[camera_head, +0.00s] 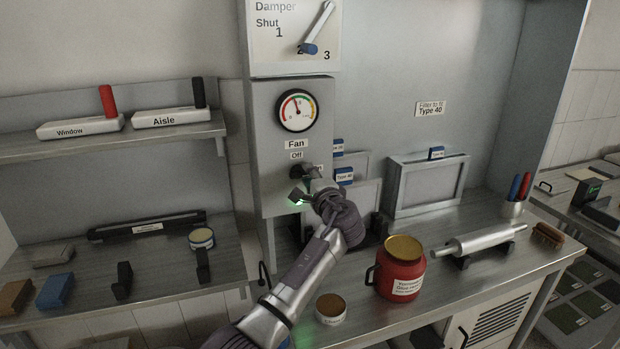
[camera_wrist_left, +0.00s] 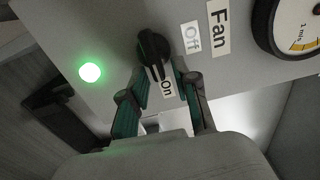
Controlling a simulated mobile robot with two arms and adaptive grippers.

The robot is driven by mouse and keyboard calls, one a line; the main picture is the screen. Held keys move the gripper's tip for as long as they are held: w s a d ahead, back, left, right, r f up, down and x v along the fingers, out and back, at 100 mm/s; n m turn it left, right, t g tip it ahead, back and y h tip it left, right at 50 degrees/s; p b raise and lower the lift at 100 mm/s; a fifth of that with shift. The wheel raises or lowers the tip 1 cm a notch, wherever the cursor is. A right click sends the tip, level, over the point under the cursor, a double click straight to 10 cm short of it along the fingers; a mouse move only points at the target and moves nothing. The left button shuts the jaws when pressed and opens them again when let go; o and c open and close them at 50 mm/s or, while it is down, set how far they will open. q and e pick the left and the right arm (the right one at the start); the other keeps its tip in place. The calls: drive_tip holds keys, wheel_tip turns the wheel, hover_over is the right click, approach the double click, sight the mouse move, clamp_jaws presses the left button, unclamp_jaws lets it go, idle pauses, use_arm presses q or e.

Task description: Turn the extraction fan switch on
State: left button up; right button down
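The fan switch is a black rotary knob (camera_wrist_left: 153,46) on the grey fan panel (camera_head: 268,122), below the "Fan" and "Off" labels. In the left wrist view its handle points toward the "On" label (camera_wrist_left: 167,88). A green lamp (camera_wrist_left: 90,72) beside it is lit. My left gripper (camera_wrist_left: 162,70) is open, with its fingers on either side of the knob's lower end and the "On" label; contact is unclear. In the head view my left gripper (camera_head: 307,186) is at the panel and partly hides the switch. My right gripper is not in view.
A round gauge (camera_head: 298,110) sits above the switch, and a damper lever (camera_head: 318,27) above that. A red pot (camera_head: 401,270) and a small round tin (camera_head: 330,309) stand on the bench near my left arm. Framed filters (camera_head: 428,186) stand to the right.

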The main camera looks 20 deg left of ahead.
use_arm(q)
drive_tip(key=shift+d, duration=0.1)
drive_tip(key=v, duration=1.1)
drive_tip(key=shift+s+d, duration=0.2)
drive_tip(key=shift+s, duration=0.15)
drive_tip(key=shift+f, duration=0.1)
